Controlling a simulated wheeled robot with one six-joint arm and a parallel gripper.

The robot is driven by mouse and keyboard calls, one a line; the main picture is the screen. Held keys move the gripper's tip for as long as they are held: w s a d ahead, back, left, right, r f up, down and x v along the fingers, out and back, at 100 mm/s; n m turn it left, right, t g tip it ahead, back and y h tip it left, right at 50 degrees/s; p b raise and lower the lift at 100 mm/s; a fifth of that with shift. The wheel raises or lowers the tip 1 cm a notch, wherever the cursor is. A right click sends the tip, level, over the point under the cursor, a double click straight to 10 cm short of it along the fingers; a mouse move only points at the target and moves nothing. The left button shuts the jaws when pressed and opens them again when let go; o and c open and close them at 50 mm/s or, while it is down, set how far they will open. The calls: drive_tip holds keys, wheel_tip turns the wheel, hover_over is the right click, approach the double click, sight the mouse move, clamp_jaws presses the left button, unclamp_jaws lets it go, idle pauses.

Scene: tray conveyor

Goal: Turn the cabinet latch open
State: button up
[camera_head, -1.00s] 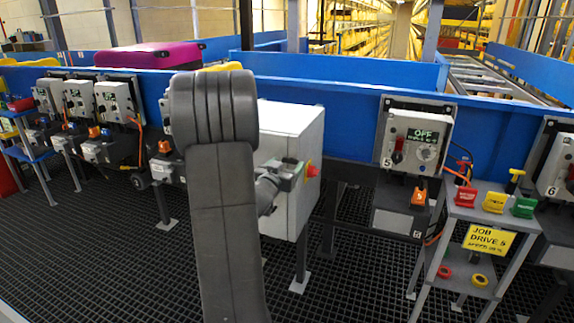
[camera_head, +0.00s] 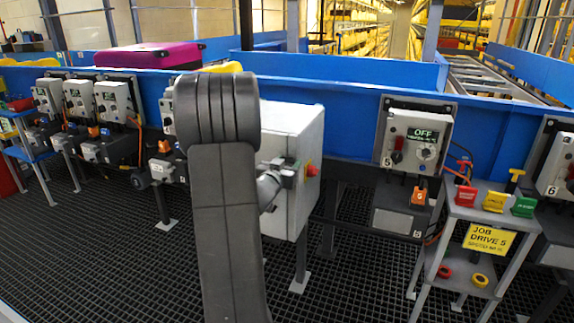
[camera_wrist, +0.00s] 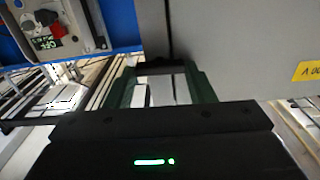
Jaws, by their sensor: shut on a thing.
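The cabinet (camera_head: 296,122) is a light grey box on legs, mounted by the blue conveyor rail, behind my arm in the head view. My gripper (camera_head: 288,167) is at its front face, shut on the latch. In the wrist view, my gripper's dark green fingers (camera_wrist: 163,88) stand either side of the dark latch handle (camera_wrist: 160,68), close to the grey cabinet face (camera_wrist: 235,45). The handle's exact angle is hard to read. My arm hides part of the cabinet front in the head view.
A red knob (camera_head: 311,170) sits on the cabinet's side, close to my gripper. Drive box 5 (camera_head: 414,140), reading OFF, hangs to the right. A grey stand (camera_head: 489,215) with red, yellow and green tags is beside it. Open grating floor lies in front.

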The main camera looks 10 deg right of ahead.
drive_tip(key=m+b, duration=0.3)
drive_tip(key=shift+f, duration=0.25)
drive_tip(key=m+b, duration=0.4)
drive_tip(key=m, duration=0.1)
drive_tip(key=shift+s+d+m, duration=0.1)
drive_tip(key=shift+m, duration=0.3)
drive_tip(key=m+b, duration=0.3)
drive_tip(key=m, duration=0.1)
drive_tip(key=shift+f, duration=0.1)
drive_tip(key=m+b, duration=0.3)
drive_tip(key=m, duration=0.1)
drive_tip(key=shift+m, duration=0.3)
drive_tip(key=o, duration=1)
